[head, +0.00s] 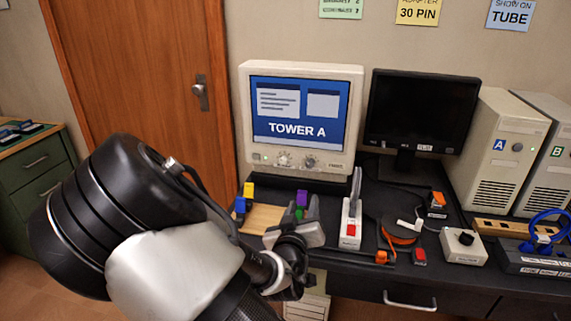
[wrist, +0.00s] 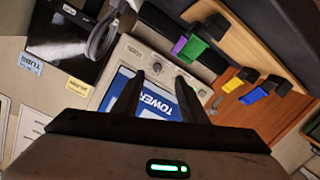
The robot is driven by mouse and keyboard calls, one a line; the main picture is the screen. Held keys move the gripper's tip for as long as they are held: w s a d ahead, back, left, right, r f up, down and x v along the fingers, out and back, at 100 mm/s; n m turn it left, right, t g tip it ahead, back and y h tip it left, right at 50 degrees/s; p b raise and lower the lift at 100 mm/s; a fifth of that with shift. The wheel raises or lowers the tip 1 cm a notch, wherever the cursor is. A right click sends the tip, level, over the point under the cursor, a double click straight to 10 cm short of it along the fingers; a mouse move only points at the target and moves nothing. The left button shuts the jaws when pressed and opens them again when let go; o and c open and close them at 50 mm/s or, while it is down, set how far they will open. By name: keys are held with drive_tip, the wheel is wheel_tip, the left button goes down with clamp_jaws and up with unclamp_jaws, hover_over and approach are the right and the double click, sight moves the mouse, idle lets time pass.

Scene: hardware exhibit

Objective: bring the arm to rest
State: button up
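My arm reaches in from the lower left of the head view. My gripper (head: 296,230) is over the front of the dark desk (head: 345,270), before the beige CRT monitor (head: 301,165) that reads "TOWER A". In the wrist view my gripper (wrist: 160,78) has its two dark fingers apart, with nothing between them but the monitor's screen (wrist: 155,100) behind. The fingers hold nothing. The arm partly hides the desk's left front in the head view.
Purple and green (wrist: 195,46) and yellow and blue (wrist: 257,92) connectors are near the wooden board (head: 255,218). A white switch box (head: 351,225), orange cable reel (head: 400,232) and knob box (head: 463,247) stand right of my gripper. A flat black monitor (head: 421,110) and beige towers (head: 508,150) are behind.

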drive_tip(key=f+m+g, duration=0.1)
drive_tip(key=s+d+f+m+g, duration=0.1)
drive_tip(key=f+g, duration=0.1)
drive_tip(key=shift+s+d+f+m+y, duration=0.1)
drive_tip(key=shift+s+d+m+y, duration=0.1)
drive_tip(key=shift+m+y, duration=0.15)
drive_tip(key=shift+s+a+f+m+g+y, duration=0.15)
drive_tip(key=shift+s+a+g+y, duration=0.1)
drive_tip(key=shift+s+g+y, duration=0.25)
drive_tip(key=shift+s+a+f+m+g+y, duration=0.1)
drive_tip(key=shift+s+a+g+y, duration=0.15)
drive_tip(key=shift+g, duration=0.35)
drive_tip(key=s+a+r+g+y, duration=0.25)
drive_tip(key=s+r+y, duration=0.25)
drive_tip(key=s+r, duration=0.6)
drive_tip(key=s+d+r+n+g+h, duration=0.1)
drive_tip(key=s+d+r, duration=0.2)
drive_tip(key=s, duration=0.4)
drive_tip(key=s+d+r+n+g+h, duration=0.1)
drive_tip(key=s+d+r, duration=0.2)
drive_tip(key=s, duration=0.4)
wheel_tip(320, 180, up, 19)
drive_tip(key=p, duration=1.8)
drive_tip(key=shift+p, duration=0.3)
drive_tip(key=shift+s+d+g, duration=0.1)
drive_tip(key=shift+g, duration=0.15)
